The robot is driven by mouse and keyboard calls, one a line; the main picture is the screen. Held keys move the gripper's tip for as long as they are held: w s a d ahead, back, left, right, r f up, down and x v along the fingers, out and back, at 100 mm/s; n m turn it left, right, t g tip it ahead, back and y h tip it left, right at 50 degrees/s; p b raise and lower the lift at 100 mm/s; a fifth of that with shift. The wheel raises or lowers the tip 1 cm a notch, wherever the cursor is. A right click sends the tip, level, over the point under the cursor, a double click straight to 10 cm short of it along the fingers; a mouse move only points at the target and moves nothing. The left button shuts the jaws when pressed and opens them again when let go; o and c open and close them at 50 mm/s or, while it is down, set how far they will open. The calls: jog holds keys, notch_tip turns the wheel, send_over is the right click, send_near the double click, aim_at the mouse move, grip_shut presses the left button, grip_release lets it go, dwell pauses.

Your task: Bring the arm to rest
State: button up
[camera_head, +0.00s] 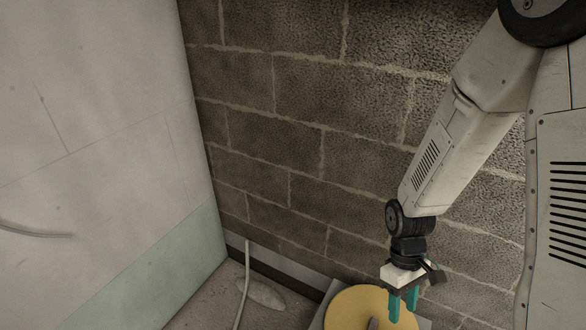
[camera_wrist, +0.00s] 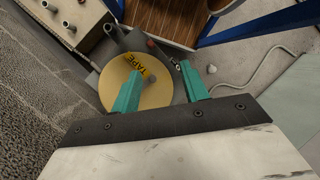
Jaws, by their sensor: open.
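My gripper (camera_head: 403,303) hangs from my arm at the lower right of the head view, its teal fingers pointing down. In the wrist view my gripper (camera_wrist: 160,78) has its two teal fingers spread wide, with nothing held between them. Below it lies a round yellow disc (camera_wrist: 150,96) with a "TAPE" label. The yellow disc also shows at the bottom of the head view (camera_head: 352,308), cut by the frame edge and partly behind the fingers. I cannot tell the exact gap between fingers and disc.
A block wall (camera_head: 300,120) stands close behind my arm. A pale panel (camera_head: 90,110) fills the left. A thin cable (camera_head: 242,290) lies near a flat lump (camera_head: 262,293). The wrist view shows a slatted wooden thing (camera_wrist: 165,18), a blue frame (camera_wrist: 255,22) and a pegged box (camera_wrist: 82,22).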

jog(key=s+d+r+m+t, duration=0.1)
jog(key=s+r+m+t, duration=0.2)
jog(key=r, duration=1.2)
jog(key=s+d+r+m+t, duration=0.1)
jog(key=s+r+m+t, duration=0.2)
jog(key=r, duration=1.2)
jog(key=shift+s+d, duration=0.2)
jog(key=shift+s, duration=1.2)
